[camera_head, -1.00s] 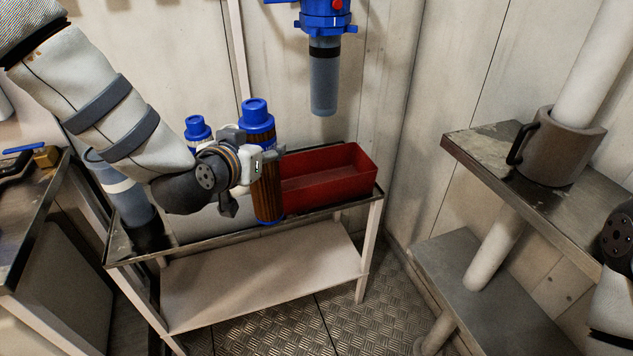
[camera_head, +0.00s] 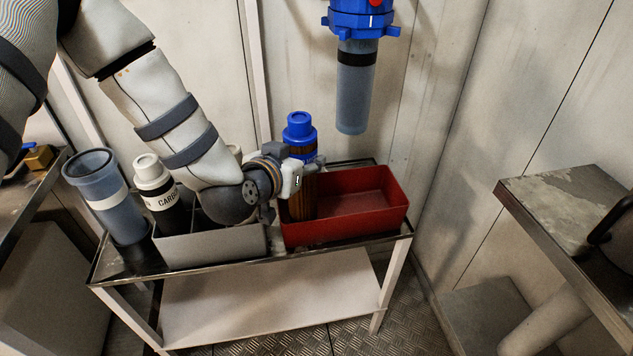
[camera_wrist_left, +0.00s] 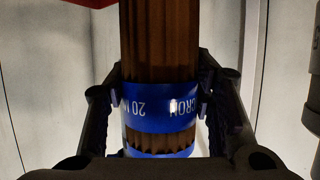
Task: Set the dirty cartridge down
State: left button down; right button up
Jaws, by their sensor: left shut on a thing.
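The dirty cartridge (camera_head: 299,203) is a brown pleated cylinder with a blue cap and blue bands. It stands about upright at the left end of the red bin (camera_head: 368,216), and its lower end appears to be inside, behind the bin's front wall. I cannot tell whether it touches the bin floor. My left gripper (camera_head: 297,176) is shut around its upper part. In the left wrist view, the fingers (camera_wrist_left: 160,105) flank a blue band with white lettering on the cartridge (camera_wrist_left: 160,45). My right gripper is out of view.
A grey bin (camera_head: 213,247) beside the red one holds a white-capped carbon cartridge (camera_head: 157,182). A clear blue-grey housing (camera_head: 104,200) stands left on the metal table. A blue filter head with a housing (camera_head: 356,90) hangs above. The red bin's right part is empty.

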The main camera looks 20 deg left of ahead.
pick_arm(q)
notch_tip(320, 180, down, 4)
jog(key=shift+r+b, duration=0.1)
jog(key=shift+b, duration=0.25)
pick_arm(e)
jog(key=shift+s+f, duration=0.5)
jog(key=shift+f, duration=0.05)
pick_arm(q)
jog(key=shift+w, duration=0.1)
jog(key=shift+f, duration=0.25)
jog(key=c, duration=0.7)
grip_release()
jog(key=shift+c, duration=0.2)
jog(key=shift+r, duration=0.1)
